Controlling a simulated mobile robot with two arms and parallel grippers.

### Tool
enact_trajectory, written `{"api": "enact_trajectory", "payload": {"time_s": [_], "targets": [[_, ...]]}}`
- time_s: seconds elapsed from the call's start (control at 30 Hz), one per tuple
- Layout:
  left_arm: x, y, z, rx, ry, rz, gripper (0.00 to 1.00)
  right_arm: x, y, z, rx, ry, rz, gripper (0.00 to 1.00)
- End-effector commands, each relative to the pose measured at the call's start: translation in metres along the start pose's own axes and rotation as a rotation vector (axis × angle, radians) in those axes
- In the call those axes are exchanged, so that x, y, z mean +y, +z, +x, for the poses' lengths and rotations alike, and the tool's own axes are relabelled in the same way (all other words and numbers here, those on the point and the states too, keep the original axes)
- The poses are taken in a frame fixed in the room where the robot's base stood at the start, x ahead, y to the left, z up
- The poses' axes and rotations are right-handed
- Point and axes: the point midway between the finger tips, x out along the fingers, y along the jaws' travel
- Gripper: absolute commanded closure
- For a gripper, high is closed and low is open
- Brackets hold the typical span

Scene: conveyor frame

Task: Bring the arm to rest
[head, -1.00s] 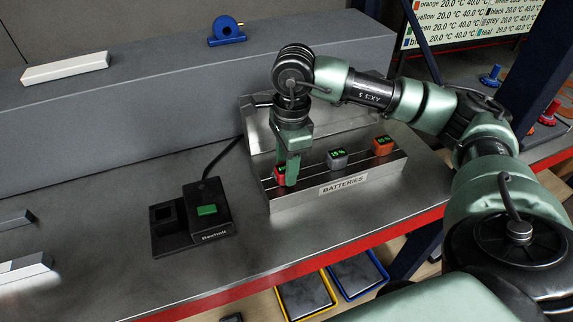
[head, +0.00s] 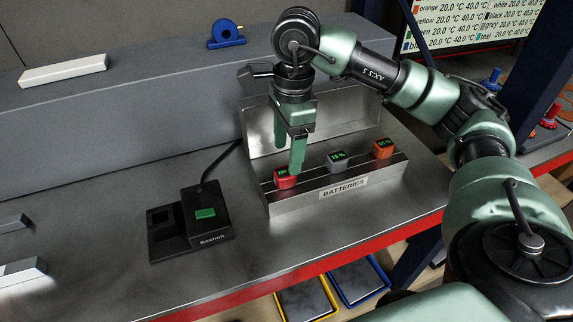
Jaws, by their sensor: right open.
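My right gripper (head: 286,156) is open and points down over the left part of the metal battery holder (head: 340,202). One finger hangs just above or behind the red battery (head: 285,178), and the other is further left. Nothing is between the fingers. The red battery sits in the holder's left slot, with a small green display on top. A grey battery (head: 337,161) sits in the middle and an orange battery (head: 382,149) on the right. My right arm reaches in from the right side of the picture. My left gripper is not in view.
A black charger (head: 203,216) with a green display stands left of the holder. A grey raised ledge (head: 150,100) runs behind, bearing a white bar (head: 64,69) and a blue part (head: 226,33). Yellow and blue trays (head: 305,300) lie below the red-edged table. A screen (head: 465,20) stands at back right.

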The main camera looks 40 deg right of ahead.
Motion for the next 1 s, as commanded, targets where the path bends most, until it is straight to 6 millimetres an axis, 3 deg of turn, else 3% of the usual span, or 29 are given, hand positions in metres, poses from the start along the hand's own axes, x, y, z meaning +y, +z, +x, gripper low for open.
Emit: {"api": "enact_trajectory", "payload": {"time_s": [0.2,0.67,1.0], "targets": [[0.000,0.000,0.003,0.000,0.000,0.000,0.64,0.000,0.000,-0.017,-0.001,0.000,0.000,0.35],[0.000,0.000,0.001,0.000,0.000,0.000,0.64,0.000,0.000,-0.020,0.000,0.001,0.000,0.35],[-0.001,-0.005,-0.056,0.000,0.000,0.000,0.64,0.000,0.004,-0.077,0.000,0.001,0.000,0.35]]}}
